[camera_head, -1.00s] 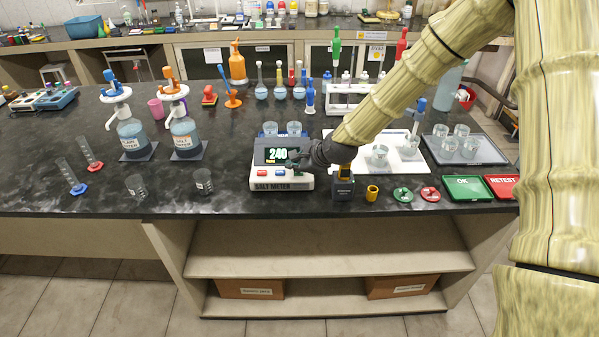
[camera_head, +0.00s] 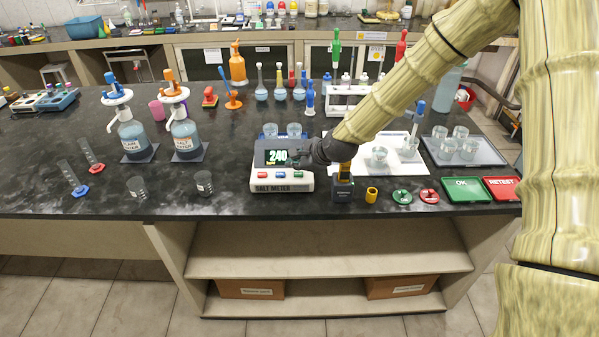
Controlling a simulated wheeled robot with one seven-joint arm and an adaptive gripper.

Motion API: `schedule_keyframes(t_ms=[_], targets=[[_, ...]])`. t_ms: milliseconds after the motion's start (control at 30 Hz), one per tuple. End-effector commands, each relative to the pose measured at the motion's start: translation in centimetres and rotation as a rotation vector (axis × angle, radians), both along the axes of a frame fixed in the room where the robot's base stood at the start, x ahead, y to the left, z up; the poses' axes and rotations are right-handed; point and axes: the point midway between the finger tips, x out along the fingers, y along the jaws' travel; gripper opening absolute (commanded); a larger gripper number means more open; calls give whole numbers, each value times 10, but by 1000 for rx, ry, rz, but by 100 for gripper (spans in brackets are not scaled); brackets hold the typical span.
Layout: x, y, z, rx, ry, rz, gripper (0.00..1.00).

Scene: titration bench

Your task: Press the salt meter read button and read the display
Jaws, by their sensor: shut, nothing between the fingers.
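The salt meter (camera_head: 282,187) stands near the front edge of the dark bench, a white box with a black display (camera_head: 278,157) that reads 240 in bright digits. A small yellowish mark shows below the digits. Red, blue and red buttons (camera_head: 280,175) sit in a row on its sloped front, all in plain view. My gripper (camera_head: 298,157) is dark and shut, with nothing in it. Its tip is over the right part of the meter, just right of the digits and above the buttons. I cannot tell whether it touches the meter.
Small cups stand behind the meter (camera_head: 294,130) and on a grey tray (camera_head: 489,157) at right. A dark block (camera_head: 342,193) and yellow cup (camera_head: 371,195) stand right of the meter. Green OK (camera_head: 463,188) and red RETEST (camera_head: 502,187) pads lie further right.

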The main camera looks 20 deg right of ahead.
Motion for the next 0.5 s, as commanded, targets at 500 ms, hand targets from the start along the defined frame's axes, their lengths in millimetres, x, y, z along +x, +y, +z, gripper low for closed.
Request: schedule_keyframes(t_ms=[500], targets=[[0,0,12,1,1,-1,0]])
